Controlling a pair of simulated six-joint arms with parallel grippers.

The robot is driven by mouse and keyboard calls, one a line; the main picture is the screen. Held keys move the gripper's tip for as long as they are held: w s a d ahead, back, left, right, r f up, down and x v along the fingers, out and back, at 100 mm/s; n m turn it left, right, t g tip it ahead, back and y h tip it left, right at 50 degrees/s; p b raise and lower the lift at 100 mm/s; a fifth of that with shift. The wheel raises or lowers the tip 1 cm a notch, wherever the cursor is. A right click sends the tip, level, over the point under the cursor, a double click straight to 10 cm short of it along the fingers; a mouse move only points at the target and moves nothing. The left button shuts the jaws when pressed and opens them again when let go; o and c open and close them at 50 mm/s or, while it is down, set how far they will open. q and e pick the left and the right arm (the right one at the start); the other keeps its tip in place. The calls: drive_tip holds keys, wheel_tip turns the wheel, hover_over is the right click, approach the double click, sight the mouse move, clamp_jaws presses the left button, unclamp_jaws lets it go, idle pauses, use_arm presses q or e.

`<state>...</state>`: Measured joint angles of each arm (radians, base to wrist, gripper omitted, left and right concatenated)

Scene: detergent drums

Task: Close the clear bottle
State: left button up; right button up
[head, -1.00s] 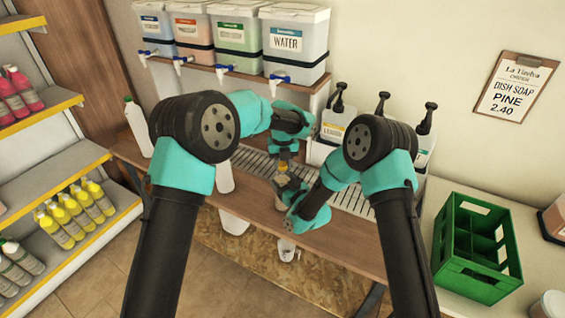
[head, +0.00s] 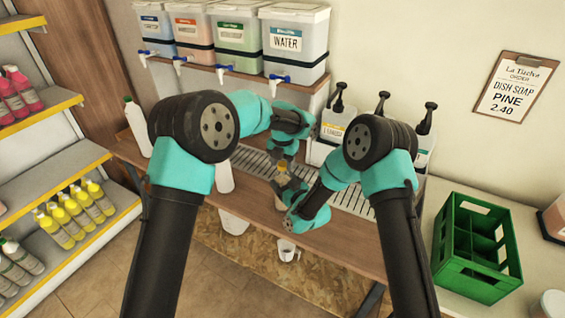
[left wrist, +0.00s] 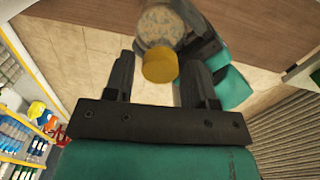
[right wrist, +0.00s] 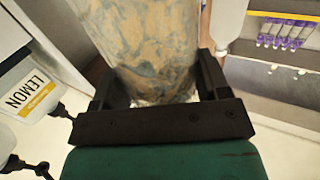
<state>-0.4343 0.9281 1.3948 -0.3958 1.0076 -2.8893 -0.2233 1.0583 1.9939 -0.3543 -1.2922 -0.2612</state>
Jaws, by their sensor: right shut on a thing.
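The clear bottle (right wrist: 155,50) stands between the fingers of my right gripper (right wrist: 155,88), which is shut on its body. In the head view the bottle (head: 283,181) is small and partly hidden by my arms. A yellow cap (left wrist: 160,66) is at the bottle's top in the left wrist view. Whether it is fully seated cannot be told. My left gripper (left wrist: 158,72) is open above the bottle, its fingers on either side of the cap with a gap showing. In the head view my left gripper (head: 283,160) is above my right gripper (head: 292,190).
A slatted drain strip (head: 352,196) runs along the wooden counter. Pump canisters (head: 333,125) stand behind my right arm, and a white bottle (head: 137,128) stands at left. Drums with taps, including one marked water (head: 293,45), sit above. A green crate (head: 478,248) is at right.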

use_arm(q)
drive_tip(key=shift+o, duration=0.6)
drive_tip(key=shift+r, duration=2.25)
drive_tip(key=shift+c, duration=0.2)
